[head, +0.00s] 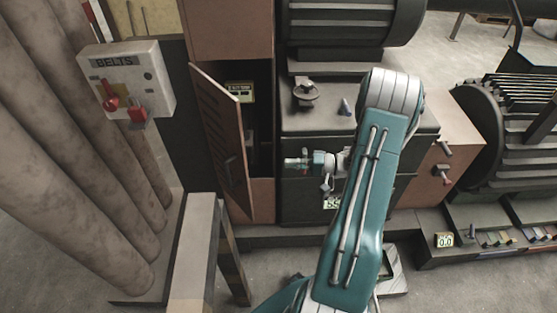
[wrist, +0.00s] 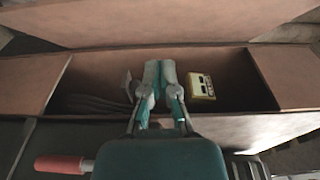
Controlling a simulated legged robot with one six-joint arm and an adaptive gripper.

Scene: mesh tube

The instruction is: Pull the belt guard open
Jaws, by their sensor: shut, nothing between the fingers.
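The belt guard (head: 222,135) is a brown slatted door with a dark handle (head: 230,172). It stands ajar in the head view, swung out to the left from a dark opening in a brown cabinet. In the wrist view, a brown panel (wrist: 150,30) across the top appears to be this door. My gripper (head: 288,163) points left, to the right of the door and apart from its handle. In the wrist view my gripper (wrist: 159,70) is shut and empty, its fingertips together before the dark opening. Whether it touches anything is unclear.
A yellow-framed unit (head: 240,92) sits inside the opening; it also shows in the wrist view (wrist: 200,86). A grey BELTS box (head: 125,80) with red switches hangs by large pipes (head: 70,150) at left. A beam (head: 195,245) stands in front. A handwheel (head: 305,90) tops the dark machine.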

